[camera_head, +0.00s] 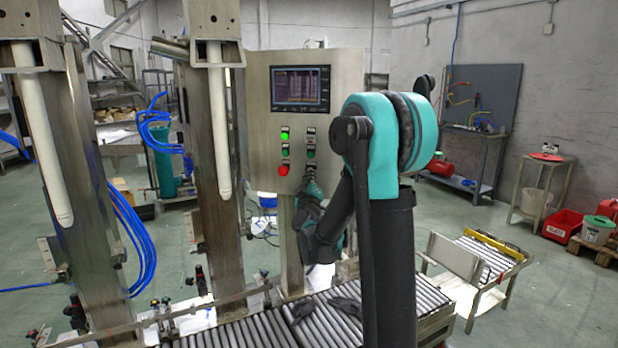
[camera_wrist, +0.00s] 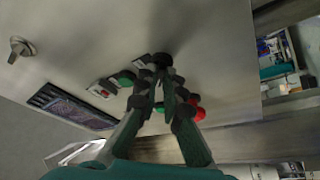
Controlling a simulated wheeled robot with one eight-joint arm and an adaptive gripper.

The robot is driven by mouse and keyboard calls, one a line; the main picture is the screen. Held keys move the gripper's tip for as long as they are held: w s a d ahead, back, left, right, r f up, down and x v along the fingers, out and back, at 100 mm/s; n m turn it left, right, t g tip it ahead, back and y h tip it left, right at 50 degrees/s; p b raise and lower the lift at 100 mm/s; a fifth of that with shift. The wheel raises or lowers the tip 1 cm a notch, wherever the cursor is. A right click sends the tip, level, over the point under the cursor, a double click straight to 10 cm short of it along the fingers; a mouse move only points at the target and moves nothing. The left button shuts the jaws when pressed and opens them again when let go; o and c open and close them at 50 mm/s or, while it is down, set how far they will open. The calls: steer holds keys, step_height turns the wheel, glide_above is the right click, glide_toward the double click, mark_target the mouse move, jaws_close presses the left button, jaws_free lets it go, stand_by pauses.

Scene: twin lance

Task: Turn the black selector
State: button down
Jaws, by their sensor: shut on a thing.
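The black selector (camera_wrist: 162,60) shows in the wrist view as a dark round knob on the steel control panel (camera_wrist: 205,40), at my fingertips. My gripper (camera_wrist: 165,75) is shut on it, with one finger on each side. The fingers hide part of the knob, and its pointing direction cannot be told. In the head view my gripper (camera_head: 312,180) reaches the lower right of the button group on the panel (camera_head: 258,112). There the selector is hidden or too small to tell from the gripper.
Close to my fingers are a green button (camera_wrist: 126,78) and a red button (camera_wrist: 195,112). A screen (camera_head: 300,88) sits above the buttons. A metal key-like knob (camera_wrist: 22,48) stands out from the panel. A roller conveyor (camera_head: 250,335) runs below, and steel columns (camera_head: 215,150) stand left.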

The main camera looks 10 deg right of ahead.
steer(key=shift+m, duration=0.3)
steer(key=shift+w+a+m+g+h, duration=0.15)
steer(key=shift+m+g+h, duration=1.15)
steer(key=shift+m, duration=2.8)
steer(key=shift+s+a+m+g+h, duration=0.1)
steer(key=shift+m+g+h, duration=0.25)
steer(key=shift+m+h, duration=2.85)
steer(key=shift+w+a+m+g+h, duration=0.15)
steer(key=shift+m+g+h, duration=0.7)
steer(key=shift+m, duration=4.15)
steer(key=c, duration=1.7)
jaws_free()
steer(key=shift+s, duration=0.1)
